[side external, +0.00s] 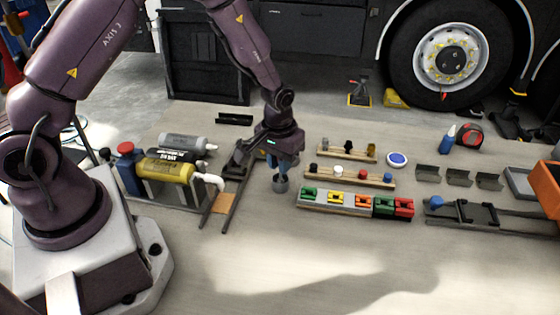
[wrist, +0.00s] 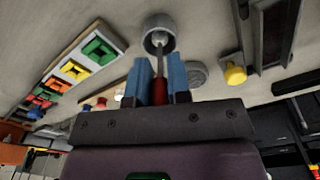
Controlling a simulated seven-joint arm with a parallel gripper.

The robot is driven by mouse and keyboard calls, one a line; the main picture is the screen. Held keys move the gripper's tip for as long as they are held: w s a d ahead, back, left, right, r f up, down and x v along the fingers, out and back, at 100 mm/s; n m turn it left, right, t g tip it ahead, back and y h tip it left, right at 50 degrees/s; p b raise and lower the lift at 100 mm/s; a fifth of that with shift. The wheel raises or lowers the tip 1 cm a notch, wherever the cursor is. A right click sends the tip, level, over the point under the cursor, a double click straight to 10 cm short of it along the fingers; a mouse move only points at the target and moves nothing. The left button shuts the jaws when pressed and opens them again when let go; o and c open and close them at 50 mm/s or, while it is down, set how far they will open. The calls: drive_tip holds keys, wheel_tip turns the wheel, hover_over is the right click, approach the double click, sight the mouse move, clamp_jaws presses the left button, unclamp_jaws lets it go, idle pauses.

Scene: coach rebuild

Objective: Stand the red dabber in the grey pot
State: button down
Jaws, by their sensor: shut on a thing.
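My gripper (side external: 283,166) points down over the middle of the table, and its two blue fingers show in the wrist view (wrist: 159,84). They are shut on the red dabber (wrist: 159,92), whose red handle sits between them. Its thin grey shaft points away from the fingers towards the grey pot (wrist: 152,21). In the side view the small round grey pot (side external: 280,187) stands on the table directly below the fingers. The shaft's end overlaps the pot's mouth in the wrist view; how deep it reaches is unclear. The fingers hide most of the dabber in the side view.
A strip of coloured connector blocks (side external: 333,199) lies just right of the pot. Wooden racks with small pegs (side external: 382,181) stand behind it. A dark rail frame (side external: 233,203) and a yellow cylinder (side external: 167,168) are to the left. The table in front is clear.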

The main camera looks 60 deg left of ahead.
drive_tip(key=shift+f, duration=0.15)
drive_tip(key=c, duration=1.1)
unclamp_jaws()
drive_tip(key=r, duration=1.1)
drive_tip(key=shift+s+d+r, duration=0.1)
drive_tip(key=shift+s+r, duration=0.1)
drive_tip(key=shift+r, duration=0.1)
drive_tip(key=s+d+r+m+t, duration=0.1)
drive_tip(key=s+r, duration=0.4)
drive_tip(key=r, duration=0.2)
drive_tip(key=s+r+m+t, duration=0.1)
drive_tip(key=s+r+t, duration=0.1)
drive_tip(key=s+r, duration=0.35)
drive_tip(key=s+r+m, duration=0.1)
drive_tip(key=s, duration=0.2)
drive_tip(key=s+r+t, duration=0.1)
drive_tip(key=s+r, duration=0.1)
drive_tip(key=s, duration=0.1)
drive_tip(key=s+r+m+t, duration=0.1)
drive_tip(key=s+r, duration=0.1)
drive_tip(key=s, duration=0.1)
drive_tip(key=shift+s+d+r+m, duration=0.15)
drive_tip(key=shift+d+r+m, duration=0.05)
drive_tip(key=shift+d+m, duration=0.1)
